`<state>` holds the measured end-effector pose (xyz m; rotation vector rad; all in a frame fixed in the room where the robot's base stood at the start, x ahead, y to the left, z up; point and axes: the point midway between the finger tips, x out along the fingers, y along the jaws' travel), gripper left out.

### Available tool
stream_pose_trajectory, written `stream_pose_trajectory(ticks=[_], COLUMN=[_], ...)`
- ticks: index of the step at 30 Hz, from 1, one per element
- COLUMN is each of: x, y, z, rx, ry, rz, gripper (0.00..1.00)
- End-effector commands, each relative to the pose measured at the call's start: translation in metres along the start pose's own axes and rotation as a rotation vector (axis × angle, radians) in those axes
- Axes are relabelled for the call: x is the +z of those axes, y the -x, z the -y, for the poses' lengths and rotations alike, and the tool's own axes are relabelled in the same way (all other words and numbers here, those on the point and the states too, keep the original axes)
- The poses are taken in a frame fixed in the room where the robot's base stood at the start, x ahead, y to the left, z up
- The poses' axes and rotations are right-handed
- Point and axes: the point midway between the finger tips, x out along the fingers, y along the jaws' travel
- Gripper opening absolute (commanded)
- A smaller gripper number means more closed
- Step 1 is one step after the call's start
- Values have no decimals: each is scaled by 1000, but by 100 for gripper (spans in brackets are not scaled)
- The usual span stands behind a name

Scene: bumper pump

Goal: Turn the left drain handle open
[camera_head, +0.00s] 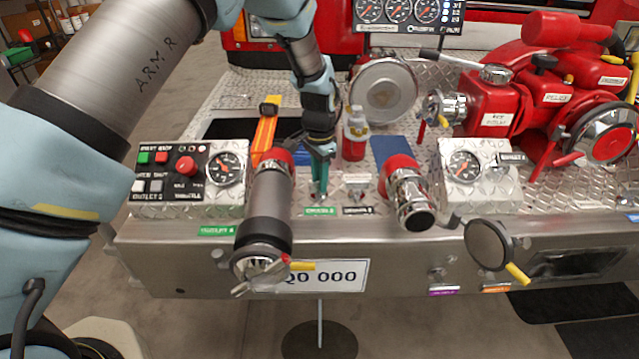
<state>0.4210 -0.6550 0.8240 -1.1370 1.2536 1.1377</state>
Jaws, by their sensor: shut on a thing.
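My gripper (319,186) comes down from above at the middle of the bumper deck, its teal fingers pointing down. It is shut on the left drain handle (317,200), which stands just behind a green label (320,211). The fingers hide most of this handle, so its angle cannot be told. A second drain handle (357,191) sits a little to the right, behind a black label, apart from my gripper.
A large capped pipe (268,205) stands close on the left, and a chrome elbow outlet (410,200) on the right. A red and white bottle (355,135) is just behind my gripper. Control panels (190,178) and a red pump monitor (530,95) flank the deck.

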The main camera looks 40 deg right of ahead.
Motion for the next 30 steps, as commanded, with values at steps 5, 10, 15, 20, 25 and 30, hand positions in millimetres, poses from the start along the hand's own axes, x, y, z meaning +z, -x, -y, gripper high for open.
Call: stream_pose_trajectory(ticks=[5,10,15,20,25,30], x=[0,0,0,0,0,0], y=[-1,0,0,0,0,0], z=[0,0,1,0,0,0], rx=[-1,-2,-2,-1,-1,-1], ry=[166,327,489,635,771,876], rz=[-1,-2,-2,-1,-1,-1], gripper=[0,0,0,0,0,0])
